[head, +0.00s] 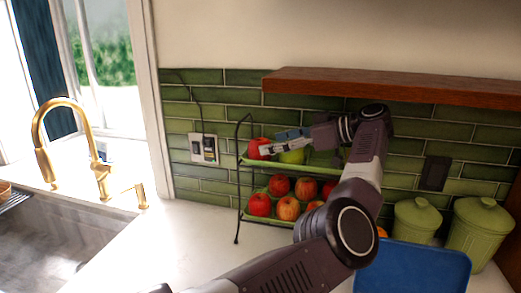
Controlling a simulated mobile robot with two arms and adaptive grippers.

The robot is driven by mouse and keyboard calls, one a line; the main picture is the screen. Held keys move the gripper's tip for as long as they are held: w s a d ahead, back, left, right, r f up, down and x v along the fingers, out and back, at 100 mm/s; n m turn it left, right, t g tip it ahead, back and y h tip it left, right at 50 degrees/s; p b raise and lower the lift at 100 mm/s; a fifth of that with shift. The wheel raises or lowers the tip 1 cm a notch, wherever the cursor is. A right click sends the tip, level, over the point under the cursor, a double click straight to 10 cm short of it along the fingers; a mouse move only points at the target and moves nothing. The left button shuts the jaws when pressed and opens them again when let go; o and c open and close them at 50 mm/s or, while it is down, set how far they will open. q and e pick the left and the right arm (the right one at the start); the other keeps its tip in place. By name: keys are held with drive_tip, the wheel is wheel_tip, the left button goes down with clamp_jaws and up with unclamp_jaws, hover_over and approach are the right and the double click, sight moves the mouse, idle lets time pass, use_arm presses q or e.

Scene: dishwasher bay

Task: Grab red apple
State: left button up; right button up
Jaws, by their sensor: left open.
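A red apple (256,149) sits at the left end of the upper tier of a two-tier fruit rack (238,200). My left gripper (273,143) is open, just right of this apple, with its fingertips at the apple's right side. I cannot tell whether they touch it. A green apple (291,157) lies under the gripper on the same tier. Several red apples fill the lower tier, among them one at the front left (260,205) and one behind it (279,185). My forearm hides the rack's right part. My right gripper is not in view.
A wooden shelf (390,86) hangs above the rack. Green canisters (480,226) and a blue board (425,268) stand to the right. A sink (60,235) with a gold faucet (65,103) is at left. The counter (185,240) between sink and rack is clear.

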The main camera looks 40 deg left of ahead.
sight(268, 141)
use_arm(q)
drive_tip(key=x, duration=0.3)
drive_tip(key=shift+a+r+p, duration=0.1)
drive_tip(key=shift+r+p, duration=0.05)
drive_tip(key=shift+p, duration=0.25)
drive_tip(key=shift+a, duration=0.15)
drive_tip(key=shift+c, duration=0.7)
drive_tip(key=c, duration=1.2)
drive_tip(key=shift+r, duration=0.1)
drive_tip(key=shift+r+p, duration=1.6)
drive_tip(key=shift+p, duration=0.55)
